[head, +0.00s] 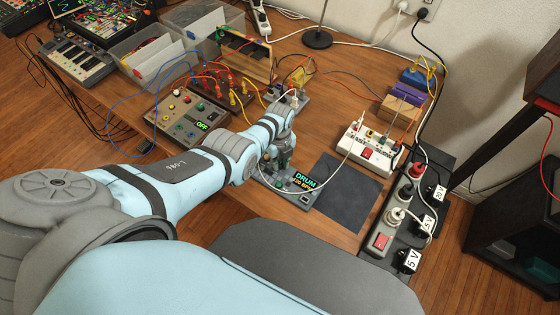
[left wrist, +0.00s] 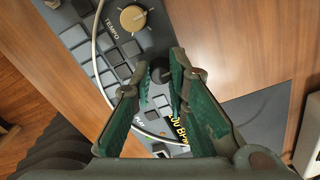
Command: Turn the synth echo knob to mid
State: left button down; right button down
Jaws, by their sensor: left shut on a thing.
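My left gripper (head: 276,158) is over the grey drum machine (head: 283,184), whose screen reads DRUM with a BPM figure. In the left wrist view the two green-padded fingers of my left gripper (left wrist: 159,70) are around a small dark knob (left wrist: 160,71), shut on it. Its label and pointer are hidden. A grey box with an OFF display (head: 190,116) and several knobs lies to the left in the head view. No echo label is readable. My right gripper is not in view.
Loose cables cross the table, and a white one loops beside the drum machine. A dark mat (head: 350,192) lies right of it. Clear bins (head: 150,50) stand at the back left.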

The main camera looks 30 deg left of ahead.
aim_at(280, 164)
pick_arm(q)
jog(key=c, duration=1.5)
grip_release()
jog(key=shift+c, duration=0.2)
jog(key=shift+w+r, duration=0.1)
jog(key=shift+r, duration=0.55)
notch_tip(280, 164, up, 11)
jog(key=shift+f, duration=0.15)
